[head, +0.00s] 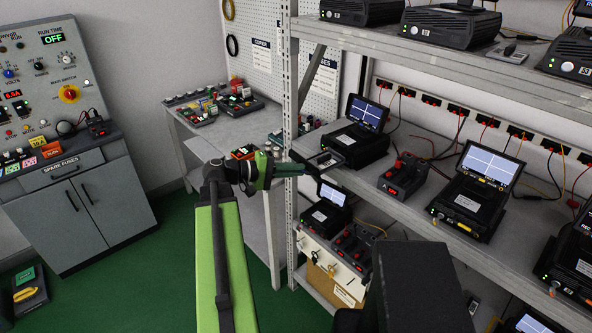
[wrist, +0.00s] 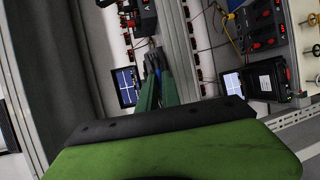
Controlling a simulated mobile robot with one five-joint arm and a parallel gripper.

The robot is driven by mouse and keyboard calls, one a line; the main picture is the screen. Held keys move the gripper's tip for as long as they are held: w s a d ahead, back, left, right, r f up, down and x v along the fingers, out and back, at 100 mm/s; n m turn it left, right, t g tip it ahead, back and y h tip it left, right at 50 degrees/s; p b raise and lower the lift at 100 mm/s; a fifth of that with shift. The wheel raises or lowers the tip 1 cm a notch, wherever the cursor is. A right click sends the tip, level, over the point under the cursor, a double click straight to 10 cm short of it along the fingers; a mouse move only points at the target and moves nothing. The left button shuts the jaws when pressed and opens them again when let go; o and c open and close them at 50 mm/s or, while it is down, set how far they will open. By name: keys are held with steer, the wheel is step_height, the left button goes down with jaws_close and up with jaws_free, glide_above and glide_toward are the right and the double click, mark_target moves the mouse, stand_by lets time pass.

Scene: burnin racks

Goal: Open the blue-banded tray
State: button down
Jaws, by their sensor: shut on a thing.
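A black unit with a raised lit screen (head: 366,112) stands at the left end of the middle rack shelf. A flat grey tray (head: 327,160) sticks out of its front, beyond the shelf edge. I cannot make out a blue band on it. My gripper (head: 303,168) reaches in from the left, its dark green fingers shut at the tray's front end. In the wrist view my fingers (wrist: 153,66) are close together, pointing at the unit beside its screen (wrist: 126,86). What lies between the tips is too small to see there.
A rack upright (head: 290,150) stands close beside my gripper. Other units (head: 472,195) and a red-switched box (head: 403,177) share the shelf. More units (head: 329,208) stand below. A bench (head: 210,140) and a control cabinet (head: 82,205) are at the left, with green floor between.

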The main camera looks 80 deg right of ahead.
steer(key=shift+s, duration=0.1)
steer(key=c, duration=1.6)
jaws_free()
steer(key=shift+s, duration=0.15)
steer(key=shift+o, duration=0.2)
steer(key=p+v, duration=0.3)
steer(key=v, duration=1.4)
steer(key=shift+w, duration=0.2)
